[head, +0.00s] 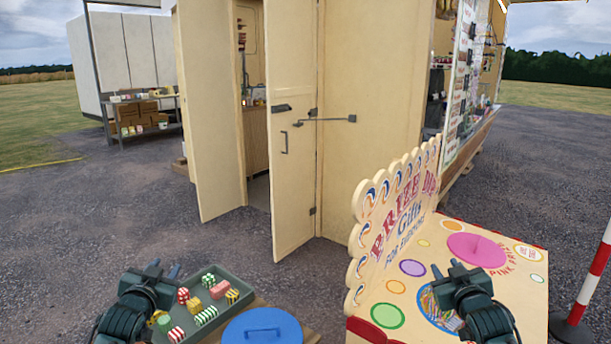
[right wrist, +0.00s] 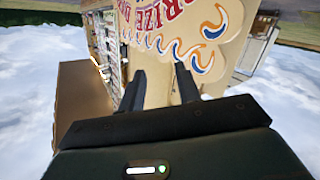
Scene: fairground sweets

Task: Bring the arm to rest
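My left gripper (head: 165,268) is at the lower left of the head view, beside the left end of a green tray of sweets.
The green tray (head: 234,318) holds several striped sweets. A blue round lid (head: 262,328) lies right of it. The prize board (head: 460,225) has a pink disc (head: 476,250) and an upright scalloped sign (head: 398,215). A red-and-white post (head: 590,285) stands far right. A kiosk door (head: 293,150) stands open behind.

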